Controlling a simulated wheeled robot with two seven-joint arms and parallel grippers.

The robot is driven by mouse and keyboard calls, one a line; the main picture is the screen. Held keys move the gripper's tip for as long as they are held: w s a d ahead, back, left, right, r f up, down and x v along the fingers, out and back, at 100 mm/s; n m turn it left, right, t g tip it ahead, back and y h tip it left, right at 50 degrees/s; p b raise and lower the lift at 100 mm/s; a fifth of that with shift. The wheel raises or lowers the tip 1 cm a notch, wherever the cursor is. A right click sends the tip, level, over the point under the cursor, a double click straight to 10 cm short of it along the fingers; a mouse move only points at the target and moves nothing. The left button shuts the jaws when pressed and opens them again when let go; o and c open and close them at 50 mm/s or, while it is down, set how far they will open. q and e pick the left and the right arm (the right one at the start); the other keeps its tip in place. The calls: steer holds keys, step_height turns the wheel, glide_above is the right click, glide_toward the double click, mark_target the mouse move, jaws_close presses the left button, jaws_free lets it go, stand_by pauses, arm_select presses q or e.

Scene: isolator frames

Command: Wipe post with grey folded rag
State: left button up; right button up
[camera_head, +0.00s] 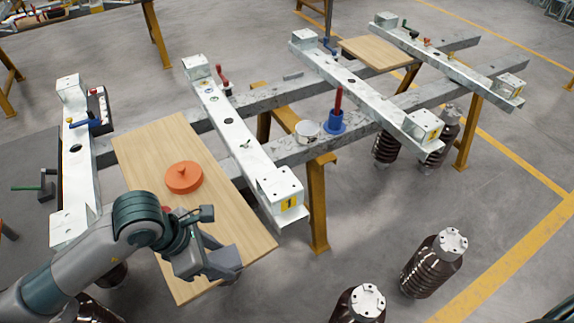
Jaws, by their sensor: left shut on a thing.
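My left gripper (212,262) comes in from the lower left and hangs over the near end of a wooden board. It is shut on a dark grey piece that looks like the grey folded rag (228,262); the fingers partly hide it. Brown ribbed posts with pale metal caps stand on the floor: one at the lower right (431,266), one at the bottom edge (360,305), cut off by the frame. Others stand under the frame at the right (440,138), and some are partly hidden behind my left arm. The gripper is apart from the two posts at the lower right. My right gripper is out of view.
White steel beams (240,140) cross grey rails on yellow legs (317,205). A blue holder with a red handle (336,120) and a white round tin (307,131) stand on the rail. Floor at lower right is open.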

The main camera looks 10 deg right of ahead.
arm_select(q)
steer(key=shift+a+f+m, duration=0.3)
steer(key=shift+a+m, duration=0.15)
steer(key=shift+m, duration=0.15)
steer(key=a+f+m+g+y, duration=0.3)
steer(key=a+m, duration=1)
steer(key=m, duration=0.6)
steer(key=shift+s+a+g+y, duration=0.2)
steer(key=shift+g+y, duration=0.5)
steer(key=shift+g, duration=0.5)
